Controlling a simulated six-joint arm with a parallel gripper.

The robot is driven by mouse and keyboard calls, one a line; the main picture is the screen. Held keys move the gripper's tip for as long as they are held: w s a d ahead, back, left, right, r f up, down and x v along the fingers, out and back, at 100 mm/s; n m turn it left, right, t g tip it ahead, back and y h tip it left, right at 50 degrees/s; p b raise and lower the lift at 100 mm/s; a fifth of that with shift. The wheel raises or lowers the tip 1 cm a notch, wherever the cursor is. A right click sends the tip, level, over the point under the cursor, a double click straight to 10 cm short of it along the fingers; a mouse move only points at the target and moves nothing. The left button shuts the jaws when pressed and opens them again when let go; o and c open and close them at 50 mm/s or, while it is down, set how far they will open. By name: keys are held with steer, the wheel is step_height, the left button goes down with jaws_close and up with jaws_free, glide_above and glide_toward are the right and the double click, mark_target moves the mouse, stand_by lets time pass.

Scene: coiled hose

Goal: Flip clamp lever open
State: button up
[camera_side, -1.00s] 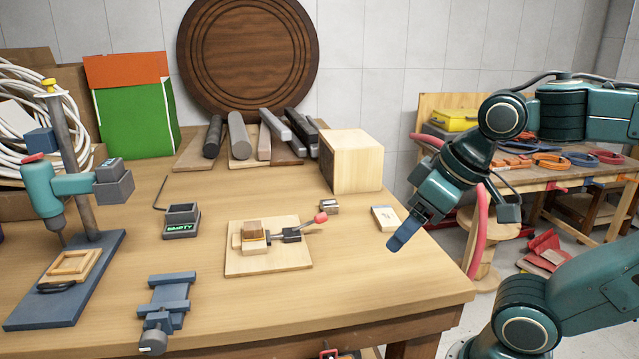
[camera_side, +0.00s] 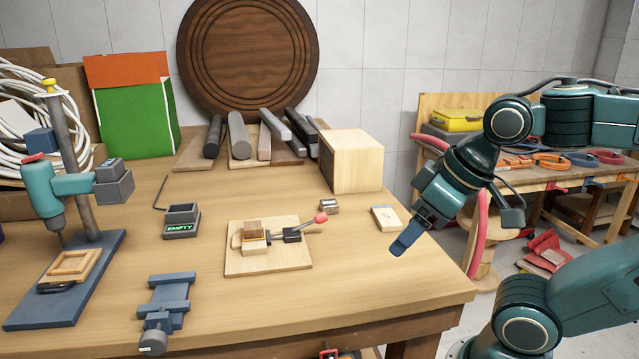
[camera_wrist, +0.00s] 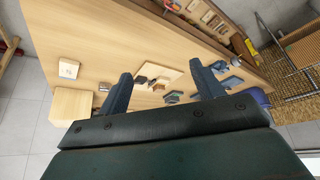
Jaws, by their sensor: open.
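A toggle clamp (camera_side: 291,234) with a red-tipped lever (camera_side: 320,218) is mounted on a light wooden board (camera_side: 270,264) near the middle of the table. The lever slants up to the right. A small wooden block (camera_side: 252,235) sits at the left end of the clamp, on the board. My gripper (camera_side: 405,243) is to the right of the board, above the table's right part and apart from the clamp. In the wrist view my gripper (camera_wrist: 165,92) has its two blue fingers spread with nothing held, and the board (camera_wrist: 165,72) shows small between them.
A small sharpener-like block (camera_side: 329,206) and a pale notepad-like block (camera_side: 386,218) lie between the clamp and my gripper. A wooden box (camera_side: 352,160) stands behind. The table's front right is clear.

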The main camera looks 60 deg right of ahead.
steer(key=shift+w, duration=0.2)
steer(key=c, duration=1.1)
steer(key=shift+w+r+m, duration=0.1)
steer(key=shift+w+m, duration=0.15)
steer(key=shift+m, duration=0.05)
jaws_close()
steer(key=w+d+f+m+y, duration=0.1)
steer(key=w+d+m, duration=0.35)
steer(key=w, duration=0.35)
steer(key=w+d+f+m+y, duration=0.2)
steer(key=w+d+m, duration=0.2)
steer(key=w+m, duration=0.3)
steer(key=w+d+f+m+t+y, duration=0.1)
steer(key=d+f+m, duration=0.3)
steer(key=d, duration=0.5)
steer(key=w+d+f+m+t+y, duration=0.1)
steer(key=w+d+f+m, duration=0.3)
steer(key=d, duration=0.5)
steer(key=shift+f+m+t+y, duration=0.3)
steer(key=shift+f+m, duration=0.05)
steer(key=shift+m, duration=0.9)
steer(key=shift+w, duration=0.1)
